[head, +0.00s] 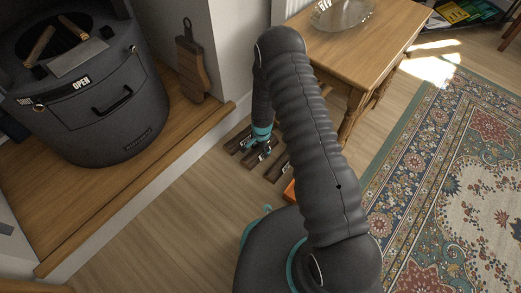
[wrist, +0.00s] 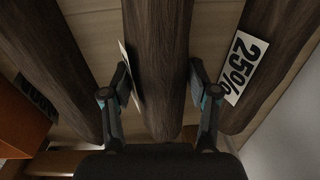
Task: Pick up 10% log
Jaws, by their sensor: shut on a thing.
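Several dark brown logs with labels lie side by side on the floor in the head view. My gripper (head: 262,134) is down among them. In the wrist view, my gripper (wrist: 160,76) has one finger on each side of the middle log (wrist: 158,45) and is shut on it. A white label on that log's left side is nearly edge-on, so I cannot read it. The right log (wrist: 268,45) carries a white label reading 25%. The left log (wrist: 50,50) has a dark label (wrist: 35,96) that I cannot read.
A wooden side table (head: 352,50) stands right of the logs, and a raised wooden ledge (head: 190,128) lies to their left. A dark round bin (head: 85,95) marked OPEN sits on the ledge. An orange block (wrist: 20,120) is close at the left in the wrist view.

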